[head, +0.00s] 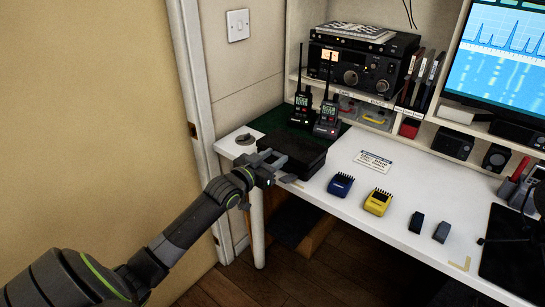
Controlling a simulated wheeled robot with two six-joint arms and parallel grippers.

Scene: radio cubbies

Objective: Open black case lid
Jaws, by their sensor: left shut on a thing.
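The black case (298,150) lies at the left part of the white desk, near its front edge. Its lid looks flat and closed. My left gripper (271,168) is at the case's front left edge and is shut on the lid's edge. The fingers hide part of that edge, so the exact contact is hard to see. My right gripper is not in view.
Two handheld radios (327,118) stand on a green mat behind the case. A blue clip-like item (340,185), a yellow one (378,202) and small dark pieces (441,231) lie to the right. Cubbies and a monitor (503,57) stand at the back. A wall is at left.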

